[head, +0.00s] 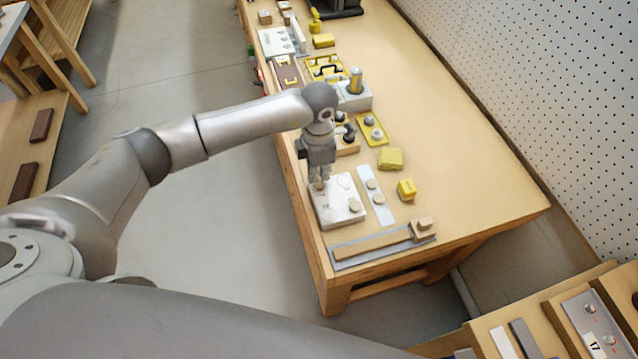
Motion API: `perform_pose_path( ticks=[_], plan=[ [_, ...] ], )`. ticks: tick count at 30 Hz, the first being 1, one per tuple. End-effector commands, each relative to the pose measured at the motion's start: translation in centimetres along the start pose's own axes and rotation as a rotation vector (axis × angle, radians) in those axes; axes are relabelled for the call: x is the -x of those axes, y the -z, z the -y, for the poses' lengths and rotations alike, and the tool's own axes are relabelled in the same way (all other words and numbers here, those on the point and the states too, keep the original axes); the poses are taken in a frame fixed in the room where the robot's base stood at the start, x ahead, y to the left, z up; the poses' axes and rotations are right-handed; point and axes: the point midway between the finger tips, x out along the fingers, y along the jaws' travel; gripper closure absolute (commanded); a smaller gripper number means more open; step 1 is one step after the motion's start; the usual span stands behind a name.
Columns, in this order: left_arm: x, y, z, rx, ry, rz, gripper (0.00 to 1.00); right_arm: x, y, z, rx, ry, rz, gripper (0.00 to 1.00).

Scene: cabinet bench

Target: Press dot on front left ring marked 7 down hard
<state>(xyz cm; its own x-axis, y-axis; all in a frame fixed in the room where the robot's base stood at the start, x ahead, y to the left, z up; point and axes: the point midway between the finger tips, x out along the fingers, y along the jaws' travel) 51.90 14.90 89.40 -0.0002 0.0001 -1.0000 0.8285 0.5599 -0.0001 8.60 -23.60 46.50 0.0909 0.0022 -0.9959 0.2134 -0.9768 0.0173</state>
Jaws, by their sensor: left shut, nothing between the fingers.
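A white board (343,216) lies near the front left edge of the wooden bench. It bears faint round outlines, and a beige round piece (354,204) sits on its right part. My left gripper (319,186) points down, shut and empty, with its tips over the board's far left corner. Whether the tips touch the board or a piece there, I cannot tell. The number 7 is too small to read, and the gripper hides part of that corner. My right gripper is not in view.
A pale strip with beige discs (378,196), a yellow cube (407,189) and a yellow sponge-like block (390,159) lie to the right. A grey tray with a wooden bar (372,247) lies nearer. The bench's right side (470,160) is clear.

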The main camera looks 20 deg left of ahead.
Motion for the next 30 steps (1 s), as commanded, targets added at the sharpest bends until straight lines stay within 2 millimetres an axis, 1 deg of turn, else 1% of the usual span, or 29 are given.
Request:
perform_pose_path(
  ticks=[8,30],
  plan=[
    [-0.2,0.0,0.0,0.000,0.000,0.000,1.00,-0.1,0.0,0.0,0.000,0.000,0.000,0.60],
    [-1.7,0.0,0.0,0.000,0.000,0.000,1.00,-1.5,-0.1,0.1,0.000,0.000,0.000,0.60]
  ],
)
